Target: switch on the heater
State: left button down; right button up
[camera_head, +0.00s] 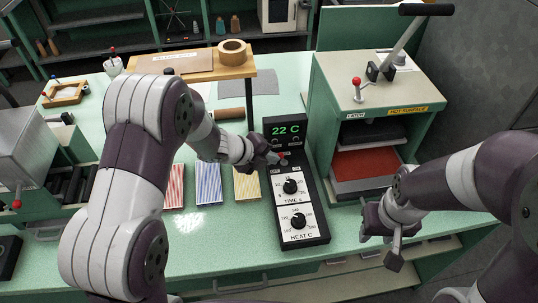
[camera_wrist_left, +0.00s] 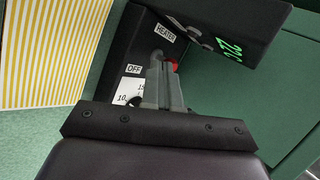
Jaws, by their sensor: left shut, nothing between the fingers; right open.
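The black control box (camera_head: 306,222) stands on the green bench, with a display (camera_head: 286,130) reading 22 C and two dials, TIME and HEAT. The heater switch has a red tip (camera_head: 283,154) on the panel just below the display. In the left wrist view its red tip (camera_wrist_left: 173,67) shows right at my fingertips, near the HEATER and OFF labels; its lever is mostly hidden. My left gripper (camera_head: 274,158) is shut and empty, close against the switch; I cannot tell whether it touches. Its fingers also show in the wrist view (camera_wrist_left: 163,75). My right gripper (camera_head: 381,240) is open and empty at the bench's front edge.
A green press (camera_head: 330,82) with a raised handle, a red-tipped latch and a HOT SURFACE label stands right of the box. A wooden shelf (camera_head: 235,71) bearing a tape roll (camera_head: 232,51) stands behind. Striped swatches (camera_head: 208,185) lie left of the box.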

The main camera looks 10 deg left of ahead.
aim_at(282, 168)
pick_arm(q)
jog(key=shift+w+d+r+m+g+y+p, duration=0.15)
jog(key=shift+d+r+g+y+p, duration=0.5)
jog(key=shift+p, duration=1.35)
jog(key=shift+w+d+r+m+t+y+p, duration=0.15)
jog(key=shift+d+r+y+p, duration=0.2)
jog(key=shift+y+p, duration=1.15)
jog(key=shift+w+d+f+h+p, duration=0.15)
jog(key=shift+d+h+p, duration=0.4)
jog(key=shift+p, duration=0.45)
jog(key=shift+f, duration=0.1)
jog(key=shift+r+p, duration=0.75)
jog(key=shift+r, duration=0.15)
